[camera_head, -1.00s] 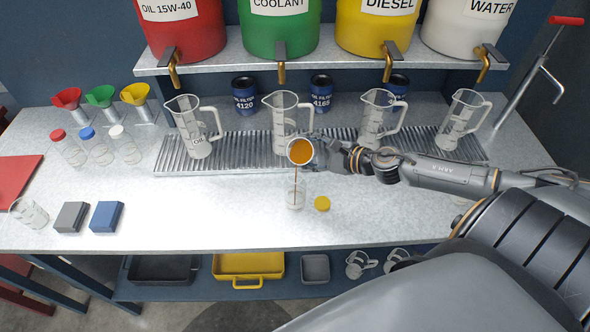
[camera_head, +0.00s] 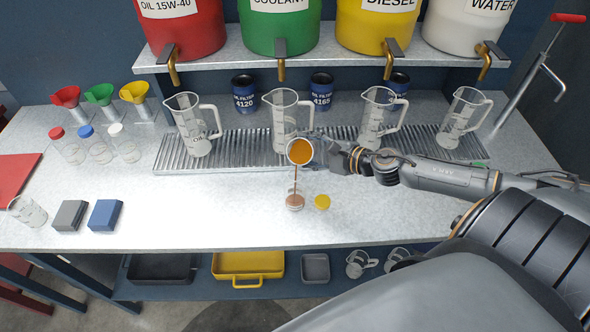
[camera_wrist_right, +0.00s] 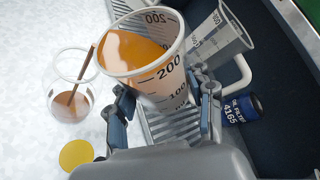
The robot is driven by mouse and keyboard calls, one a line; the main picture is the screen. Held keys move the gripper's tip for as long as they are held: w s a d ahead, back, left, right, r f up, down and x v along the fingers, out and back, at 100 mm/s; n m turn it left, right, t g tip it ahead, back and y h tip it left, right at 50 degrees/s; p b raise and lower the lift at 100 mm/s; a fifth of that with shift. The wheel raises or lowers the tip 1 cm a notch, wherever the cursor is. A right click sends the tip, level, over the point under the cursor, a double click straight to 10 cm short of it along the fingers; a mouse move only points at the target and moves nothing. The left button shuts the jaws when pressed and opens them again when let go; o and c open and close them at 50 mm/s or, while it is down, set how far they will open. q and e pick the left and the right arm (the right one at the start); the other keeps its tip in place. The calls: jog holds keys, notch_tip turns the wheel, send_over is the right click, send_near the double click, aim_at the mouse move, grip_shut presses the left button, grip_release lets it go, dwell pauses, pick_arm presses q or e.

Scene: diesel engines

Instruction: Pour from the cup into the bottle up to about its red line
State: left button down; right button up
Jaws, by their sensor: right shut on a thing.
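My right gripper (camera_head: 322,153) is shut on a graduated cup (camera_head: 300,152) of amber-brown liquid, tilted to the left. In the right wrist view the cup (camera_wrist_right: 152,62) shows 100 and 200 marks, between the fingers of my right gripper (camera_wrist_right: 165,118). A thin brown stream falls from its lip into a clear bottle (camera_head: 295,198) standing upright on the table below. The bottle (camera_wrist_right: 70,92) holds brown liquid in its lower part. I cannot make out a red line on it. A yellow cap (camera_head: 322,202) lies just right of the bottle. My left gripper is not in view.
Several clear jugs (camera_head: 287,120) stand along the ribbed drain grate (camera_head: 240,150) behind the cup. Capped bottles (camera_head: 95,147), a grey block (camera_head: 70,216) and a blue block (camera_head: 106,215) are at left. The table front between the blue block and bottle is clear.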

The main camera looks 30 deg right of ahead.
aim_at(314, 147)
jog(key=shift+f+b, duration=0.15)
jog(key=shift+b, duration=0.15)
dwell(0.5)
jog(key=shift+r+n+t, duration=0.4)
jog(key=shift+r+n, duration=0.1)
jog(key=shift+n, duration=0.3)
dwell(1.1)
jog(key=shift+r+n+t+h+b, duration=0.4)
jog(key=shift+r+n+h+b, duration=0.1)
jog(key=shift+n+b, duration=0.2)
dwell(1.8)
jog(key=shift+s+a+r+n+t, duration=0.25)
jog(key=shift+a+r+n+t, duration=0.1)
jog(key=shift+r+n+t, duration=0.25)
dwell(2.0)
jog(key=shift+w+d+f+m+g, duration=0.3)
jog(key=shift+d+f+m+g, duration=0.2)
jog(key=shift+m+g, duration=0.1)
jog(key=shift+f+m+p, duration=0.35)
jog(key=shift+f+m, duration=0.1)
jog(key=shift+m, duration=0.05)
